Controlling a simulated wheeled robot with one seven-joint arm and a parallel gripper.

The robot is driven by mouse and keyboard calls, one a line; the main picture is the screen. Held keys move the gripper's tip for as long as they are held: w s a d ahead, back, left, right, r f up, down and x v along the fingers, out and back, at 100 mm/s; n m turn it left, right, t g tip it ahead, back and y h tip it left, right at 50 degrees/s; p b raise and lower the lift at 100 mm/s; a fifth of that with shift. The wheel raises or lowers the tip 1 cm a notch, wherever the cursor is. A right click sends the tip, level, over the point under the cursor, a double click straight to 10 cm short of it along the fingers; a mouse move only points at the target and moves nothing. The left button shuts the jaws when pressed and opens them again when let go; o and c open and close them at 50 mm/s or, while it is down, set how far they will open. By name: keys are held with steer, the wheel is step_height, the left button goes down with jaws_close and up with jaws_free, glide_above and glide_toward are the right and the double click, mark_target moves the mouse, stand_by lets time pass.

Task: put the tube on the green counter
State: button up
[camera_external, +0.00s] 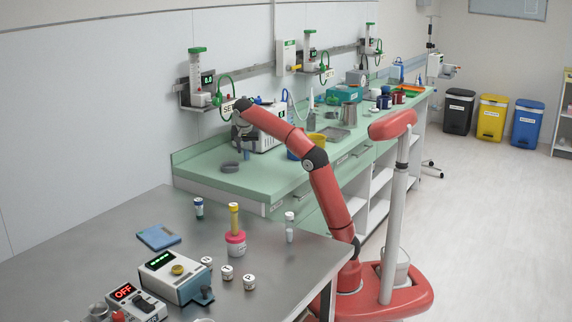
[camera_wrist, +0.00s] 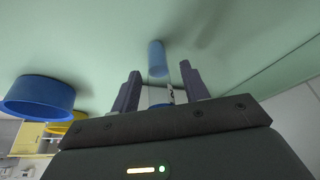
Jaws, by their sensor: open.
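A tube with a blue end (camera_wrist: 157,58) is between and just beyond my gripper's fingers in the wrist view. Its pale, marked middle shows between the fingers, and its near end is partly hidden by my gripper. My gripper (camera_wrist: 160,70) is open, with a finger on each side of the tube and visible gaps. In the external view, my gripper (camera_external: 243,138) is low over the near part of the green counter (camera_external: 275,180). The tube's blue end (camera_external: 246,155) shows below it, at or very near the counter top; exact contact is unclear.
A white device (camera_external: 268,138) and a yellow cup (camera_external: 315,141) stand behind. A blue round object (camera_wrist: 38,96) is at left in the wrist view. Other tubes and jars occupy the steel table (camera_external: 110,225).

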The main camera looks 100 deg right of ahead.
steer(key=p+v, duration=0.1)
steer(key=v, duration=0.6)
steer(key=shift+r, duration=0.4)
steer(key=shift+a, duration=0.1)
